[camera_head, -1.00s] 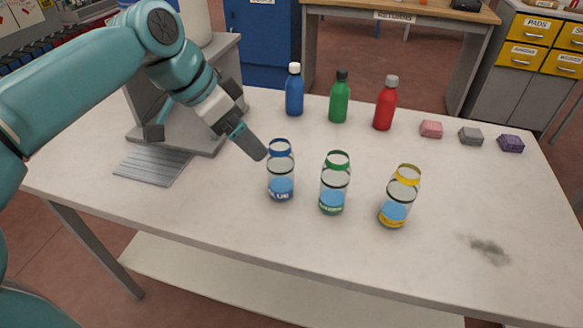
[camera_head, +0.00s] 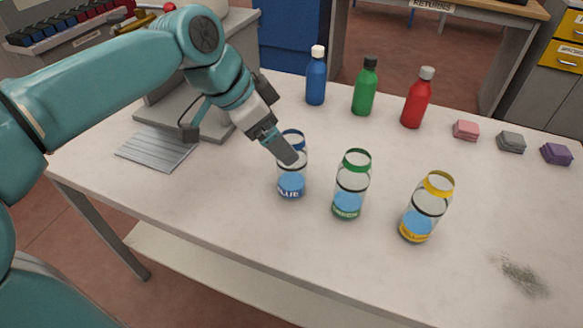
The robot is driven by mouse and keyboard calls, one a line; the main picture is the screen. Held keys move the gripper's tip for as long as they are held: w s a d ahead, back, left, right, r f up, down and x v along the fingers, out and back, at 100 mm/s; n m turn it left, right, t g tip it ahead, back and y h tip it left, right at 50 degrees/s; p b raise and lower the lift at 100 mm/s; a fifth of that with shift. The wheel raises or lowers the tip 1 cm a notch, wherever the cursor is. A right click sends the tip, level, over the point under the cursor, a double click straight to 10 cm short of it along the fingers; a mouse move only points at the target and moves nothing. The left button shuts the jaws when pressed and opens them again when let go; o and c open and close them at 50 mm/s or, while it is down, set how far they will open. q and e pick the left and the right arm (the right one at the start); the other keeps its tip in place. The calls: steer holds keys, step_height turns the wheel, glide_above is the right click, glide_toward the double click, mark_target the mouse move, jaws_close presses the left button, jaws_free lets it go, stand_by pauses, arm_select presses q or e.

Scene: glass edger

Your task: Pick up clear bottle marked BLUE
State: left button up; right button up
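The clear bottle marked BLUE (camera_head: 291,180) stands upright on the white table, with a blue neck band and blue liquid in its lower part. My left gripper (camera_head: 291,156) slants down from the upper left. Its tip overlaps the bottle's neck and upper wall in the picture and hides part of them. I cannot tell whether it touches the bottle. The fingers are seen side-on, so their gap does not show. The bottle stands on the table with no sign of being lifted. My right gripper is not in view.
A green-banded clear bottle (camera_head: 351,185) stands close on the right, then a yellow-banded one (camera_head: 427,208). Blue (camera_head: 316,78), green (camera_head: 365,88) and red (camera_head: 416,99) opaque bottles stand behind. Small blocks (camera_head: 511,142) and a dark smudge (camera_head: 522,276) lie right. A ribbed plate (camera_head: 153,149) lies left.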

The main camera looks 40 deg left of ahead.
arm_select(q)
steer(key=x, duration=0.6)
steer(key=shift+w+f+b, duration=0.15)
steer(key=shift+f+b, duration=0.1)
steer(key=shift+b, duration=0.1)
steer(key=shift+w+f, duration=0.1)
steer(key=shift+w, duration=0.1)
steer(key=c, duration=0.9)
steer(key=shift+c, duration=1.1)
steer(key=shift+s, duration=0.1)
